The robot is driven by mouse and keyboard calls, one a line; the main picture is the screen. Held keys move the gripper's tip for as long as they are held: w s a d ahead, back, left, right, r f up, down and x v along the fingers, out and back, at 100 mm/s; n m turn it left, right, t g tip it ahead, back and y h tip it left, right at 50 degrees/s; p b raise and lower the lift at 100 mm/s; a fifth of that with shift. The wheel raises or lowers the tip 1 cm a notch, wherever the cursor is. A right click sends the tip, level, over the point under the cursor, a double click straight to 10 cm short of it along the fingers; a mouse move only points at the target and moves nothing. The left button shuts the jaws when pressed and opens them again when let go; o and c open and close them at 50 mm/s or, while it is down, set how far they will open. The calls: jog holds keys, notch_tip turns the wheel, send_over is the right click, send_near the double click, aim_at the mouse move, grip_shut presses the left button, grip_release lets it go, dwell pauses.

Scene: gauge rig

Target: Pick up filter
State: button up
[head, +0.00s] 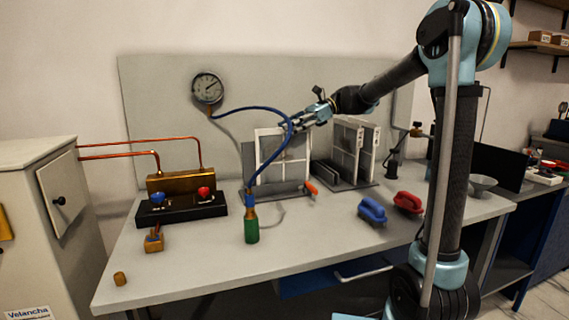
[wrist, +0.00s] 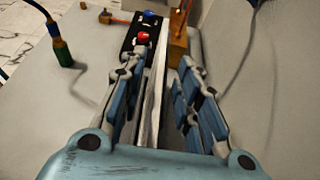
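A white-framed filter panel (head: 262,146) stands upright in a grey holder (head: 270,191) near the middle of the bench. My gripper (head: 290,127) reaches in from the right at the panel's upper edge. In the wrist view the thin white edge of the filter (wrist: 153,95) runs lengthwise between the two fingers of my gripper (wrist: 157,70). The fingers are apart, with a visible gap beside the panel, and look open. Their contact with the panel cannot be made out. The panel's lower part is partly hidden in the head view.
More white-framed panels (head: 352,140) stand in a rack to the right. A blue hose (head: 284,115) loops from the gauge (head: 207,88) past my gripper to a green-ended fitting (head: 251,225). A valve block (head: 181,208) sits left; blue (head: 372,210) and red (head: 408,202) handled items lie right.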

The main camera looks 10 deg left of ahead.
jog(key=shift+x, duration=1.15)
jog(key=shift+c, duration=0.2)
grip_shut()
jog(key=shift+r, duration=0.1)
